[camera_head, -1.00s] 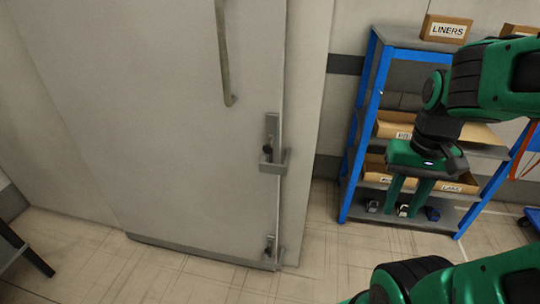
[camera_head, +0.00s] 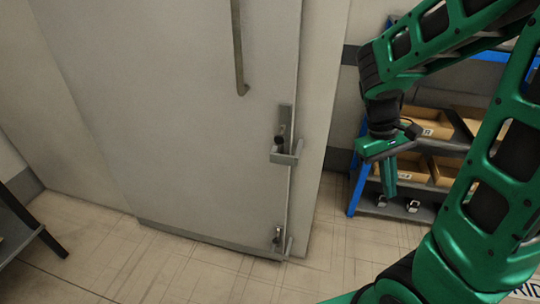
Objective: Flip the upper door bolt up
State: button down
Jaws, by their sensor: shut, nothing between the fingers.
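The upper door bolt (camera_head: 285,138) is a grey metal plate with a dark knob and a bracket, on the right edge of the grey door (camera_head: 185,120). My gripper (camera_head: 390,193) is to the right of the bolt and apart from it, pointing down in front of the shelf. Its green fingers are shut with nothing between them. A lower bolt (camera_head: 278,238) sits near the foot of the door, below the upper one.
A long vertical handle (camera_head: 238,50) is on the door above the bolt. A blue-framed shelf (camera_head: 357,180) with cardboard bins (camera_head: 412,168) stands behind my arm. A dark stand (camera_head: 20,215) is at the far left. The floor before the door is clear.

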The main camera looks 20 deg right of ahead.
jog(key=w+a+f+n+t+h, duration=0.1)
jog(key=w+a+f+n+h, duration=0.4)
jog(key=w, duration=0.3)
jog(key=w+a+f+n+t+h, duration=0.1)
jog(key=w+a+f+n+h, duration=0.3)
jog(key=w+a+n+h, duration=0.3)
jog(key=w+a+f+n+t+h, duration=0.1)
jog(key=a+n+t, duration=0.6)
jog(key=a, duration=0.3)
jog(key=w+a+f+n+t+h, duration=0.1)
jog(key=a+n+t+h, duration=0.1)
jog(key=a+n+t, duration=0.5)
jog(key=a+t, duration=0.1)
jog(key=a, duration=0.2)
jog(key=shift+w+a+f, duration=0.15)
jog(key=shift+w+f, duration=0.2)
jog(key=shift+f, duration=0.05)
jog(key=shift+s+a+r+x, duration=0.15)
jog(key=shift+r+x, duration=0.3)
jog(key=shift+x, duration=1.7)
jog(key=shift+s+a+r+x, duration=0.1)
jog(key=shift+r+x, duration=0.4)
jog(key=shift+x, duration=1.65)
jog(key=shift+s+a+r+x, duration=0.15)
jog(key=shift+r+x, duration=0.3)
jog(key=shift+x, duration=1.7)
